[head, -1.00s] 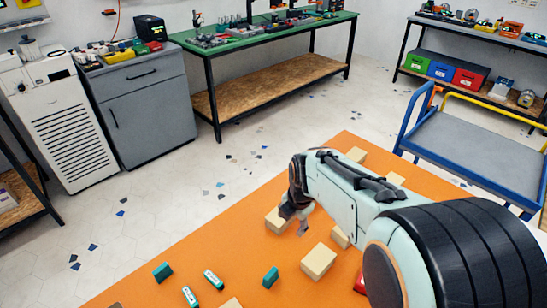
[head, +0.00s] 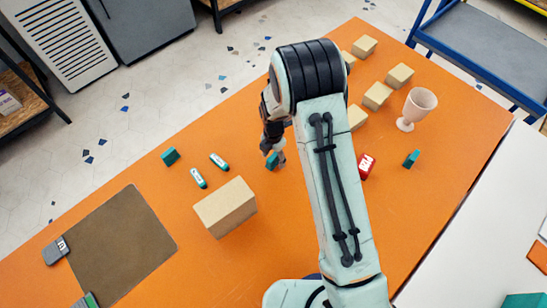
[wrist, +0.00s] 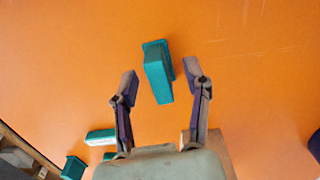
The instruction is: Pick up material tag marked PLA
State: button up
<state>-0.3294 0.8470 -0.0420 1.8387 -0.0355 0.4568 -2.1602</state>
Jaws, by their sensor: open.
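Several teal tags lie on the orange table (head: 320,262). Two show pale labelled faces in the head view, one tag (head: 219,162) and another (head: 198,178); their lettering is too small to read. A plain-looking teal block (head: 170,156) lies to their left. Another teal block (wrist: 158,72) sits between my gripper's (wrist: 161,70) open fingers in the wrist view, with gaps on both sides; no marking shows on it. In the head view my gripper (head: 274,152) is over this block, partly hiding it. A further teal piece (head: 411,158) lies at right.
A large beige block (head: 225,206) stands left of my arm. A brown mat (head: 122,245) and a grey item (head: 57,251) lie at the left. A red labelled item (head: 366,167), a goblet (head: 418,106) and several beige blocks (head: 377,95) are at the right.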

grip_shut()
jog(key=shift+r, duration=0.1)
